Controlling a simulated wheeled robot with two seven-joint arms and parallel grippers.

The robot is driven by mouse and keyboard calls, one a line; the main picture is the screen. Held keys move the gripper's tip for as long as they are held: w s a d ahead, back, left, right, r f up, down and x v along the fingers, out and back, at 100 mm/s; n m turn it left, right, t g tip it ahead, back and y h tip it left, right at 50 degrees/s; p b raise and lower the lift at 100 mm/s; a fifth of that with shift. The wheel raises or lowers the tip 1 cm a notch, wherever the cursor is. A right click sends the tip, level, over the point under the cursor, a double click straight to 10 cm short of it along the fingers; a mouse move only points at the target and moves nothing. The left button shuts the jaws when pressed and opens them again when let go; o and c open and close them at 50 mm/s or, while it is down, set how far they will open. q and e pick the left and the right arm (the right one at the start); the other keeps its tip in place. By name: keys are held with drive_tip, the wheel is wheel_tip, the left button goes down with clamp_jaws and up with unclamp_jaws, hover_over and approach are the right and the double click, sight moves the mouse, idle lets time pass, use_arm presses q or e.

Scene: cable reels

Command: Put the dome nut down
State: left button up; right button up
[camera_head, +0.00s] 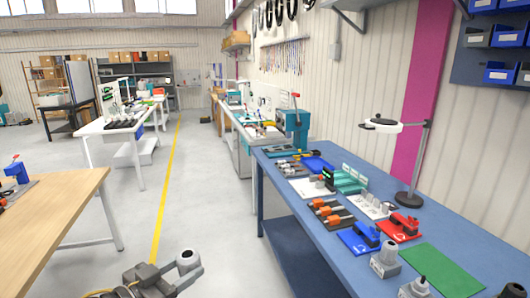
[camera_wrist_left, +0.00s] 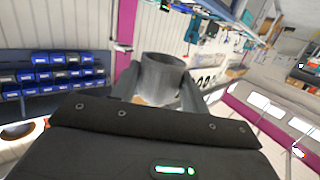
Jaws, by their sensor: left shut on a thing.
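My left gripper (camera_head: 184,268) reaches in low at the bottom of the head view, over the floor to the left of the blue bench. It is shut on the dome nut (camera_head: 188,258), a short grey cylindrical piece with a dark opening facing up. In the left wrist view the dome nut (camera_wrist_left: 160,78) sits between the two grey fingers, clear of any surface. Its lower part is partly hidden by the gripper body. My right gripper is not in view.
The blue bench (camera_head: 465,232) holds a green mat (camera_head: 440,268), a red tray (camera_head: 402,230), a blue tray (camera_head: 358,240), grey fixtures (camera_head: 385,260) and a lamp (camera_head: 412,170). A wooden table (camera_head: 50,205) stands left. The floor between is open.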

use_arm(q)
drive_tip(key=s+a+f+b, duration=0.1)
drive_tip(key=s+a+f, duration=0.1)
drive_tip(key=f, duration=0.3)
drive_tip(key=s+a+f+n+t+y+b, duration=0.1)
drive_tip(key=s+a+f, duration=0.1)
drive_tip(key=f, duration=0.4)
drive_tip(key=shift+s+a, duration=0.25)
drive_tip(key=shift+s, duration=0.35)
